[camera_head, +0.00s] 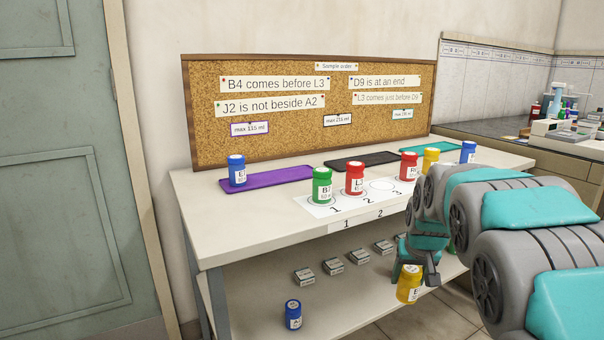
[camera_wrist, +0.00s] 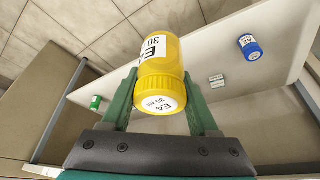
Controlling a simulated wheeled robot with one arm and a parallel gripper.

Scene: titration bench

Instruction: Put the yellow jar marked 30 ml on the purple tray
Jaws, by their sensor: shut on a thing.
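The yellow jar (camera_head: 408,292) hangs in my gripper (camera_head: 409,270), in front of the bench and lower than its top. In the wrist view the jar (camera_wrist: 160,62) sits between the two green fingers of my gripper (camera_wrist: 160,82), which are shut on it; its labels read E4 and 30 ml. The purple tray (camera_head: 285,175) lies on the bench top at the left, below the cork board. A blue jar (camera_head: 237,173) stands on its left end; the rest of the tray is bare.
A numbered white sheet (camera_head: 330,208) holds a green jar (camera_head: 322,190) and red jars (camera_head: 355,180). A black tray (camera_head: 350,165) lies behind. Another yellow jar (camera_head: 430,156) and a blue jar (camera_head: 468,150) stand right. The lower shelf holds a blue jar (camera_head: 293,317) and several small boxes.

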